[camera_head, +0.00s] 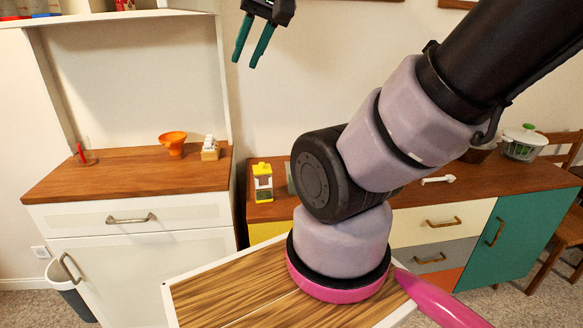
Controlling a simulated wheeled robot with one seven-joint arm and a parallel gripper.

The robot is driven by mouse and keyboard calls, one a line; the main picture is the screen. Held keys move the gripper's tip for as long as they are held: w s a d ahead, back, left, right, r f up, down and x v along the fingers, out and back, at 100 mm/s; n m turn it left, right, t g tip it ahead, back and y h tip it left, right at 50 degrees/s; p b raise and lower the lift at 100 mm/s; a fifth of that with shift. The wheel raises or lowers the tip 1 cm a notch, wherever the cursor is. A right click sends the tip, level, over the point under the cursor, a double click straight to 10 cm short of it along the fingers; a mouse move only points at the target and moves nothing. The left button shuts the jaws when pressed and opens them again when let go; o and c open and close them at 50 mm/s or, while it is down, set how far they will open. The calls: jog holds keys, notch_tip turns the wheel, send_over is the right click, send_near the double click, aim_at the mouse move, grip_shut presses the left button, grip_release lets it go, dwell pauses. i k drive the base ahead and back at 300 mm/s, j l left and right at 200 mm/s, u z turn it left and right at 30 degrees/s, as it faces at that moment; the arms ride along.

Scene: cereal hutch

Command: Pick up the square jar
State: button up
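A small square jar (263,183) with clear sides and a yellow lid and base stands upright on the low wooden sideboard, at its left end. It looks like the square jar. A greyish see-through thing beside it is partly hidden behind my arm. My gripper (245,61) is at the top of the head view, above and a little left of the jar. Its two teal fingers point down and stand apart, with nothing between them. It is well clear of the jar.
The white hutch's wooden counter (130,176) holds an orange bowl (173,143), a small white and wooden item (210,149) and a clear glass with something red (83,155). On the sideboard's right are a white utensil (438,179) and a green-lidded pot (524,143).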

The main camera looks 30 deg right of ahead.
aim_at(264, 183)
jog(key=z, duration=0.45)
jog(key=i+l, duration=0.1)
jog(key=l, duration=0.4)
jog(key=i+l, duration=0.1)
jog(key=l, duration=0.4)
jog(key=i+l, duration=0.1)
jog(key=l, duration=0.4)
